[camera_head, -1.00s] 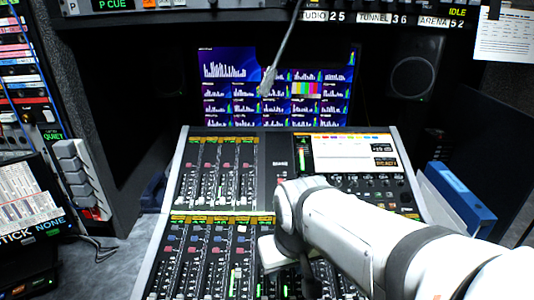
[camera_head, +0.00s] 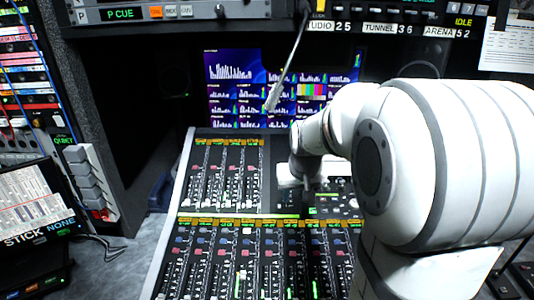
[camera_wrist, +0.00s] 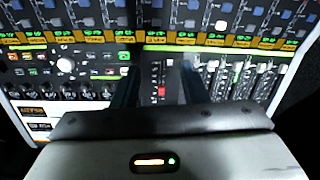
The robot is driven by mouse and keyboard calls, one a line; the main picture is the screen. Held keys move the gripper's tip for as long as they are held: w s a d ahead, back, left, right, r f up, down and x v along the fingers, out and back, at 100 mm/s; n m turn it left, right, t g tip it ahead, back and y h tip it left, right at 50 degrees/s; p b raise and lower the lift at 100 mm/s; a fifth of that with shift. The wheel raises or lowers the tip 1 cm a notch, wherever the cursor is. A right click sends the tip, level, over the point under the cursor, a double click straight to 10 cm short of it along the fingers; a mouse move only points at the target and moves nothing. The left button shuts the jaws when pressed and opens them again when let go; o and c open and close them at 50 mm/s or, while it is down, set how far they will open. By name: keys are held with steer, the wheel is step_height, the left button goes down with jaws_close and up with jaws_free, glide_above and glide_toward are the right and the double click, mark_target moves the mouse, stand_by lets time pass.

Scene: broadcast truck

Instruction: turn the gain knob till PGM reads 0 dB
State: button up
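The mixing console (camera_head: 187,170) fills the middle of the head view; my arm covers its right side. My gripper (camera_wrist: 160,82) hangs over the console in the wrist view, its two dark fingers apart with nothing between them. Behind the gap is a dark panel strip with a red light or button (camera_wrist: 160,91). A pale round knob (camera_wrist: 66,65), which may be the gain knob, is left of the fingers, not touched. A row of dark knobs (camera_wrist: 85,92) sits nearby. No label confirms which is the gain knob. The PGM reading is not legible in either view.
Fader strips (camera_head: 240,250) with orange-labelled displays cover the near console. A thin pale microphone boom (camera_head: 285,70) hangs before the monitor wall (camera_head: 235,75). Racks (camera_head: 28,100) stand at left. A small screen (camera_wrist: 35,113) shows at the wrist view's lower left.

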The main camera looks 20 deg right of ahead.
steer(key=w+d+f+m+p, duration=0.1)
steer(key=w+d+f+p, duration=0.1)
steer(key=w+d, duration=0.45)
steer(key=w+d+f+m+p, duration=0.1)
steer(key=w+d+f, duration=0.2)
steer(key=w+d, duration=0.35)
steer(key=shift+t+h, duration=0.3)
steer(key=shift+t, duration=0.1)
steer(key=shift+w+a+f+p, duration=0.25)
steer(key=shift+w+f, duration=0.45)
steer(key=shift+f, duration=0.5)
steer(key=shift+w+a+f+p, duration=0.1)
steer(key=shift+w+f+p, duration=0.1)
steer(key=shift+w+f, duration=0.75)
steer(key=shift+w+a+f+p, duration=0.25)
steer(key=shift+w+f, duration=0.2)
steer(key=shift+f, duration=1)
steer(key=shift+c, duration=0.4)
jaws_close()
steer(key=shift+a, duration=0.15)
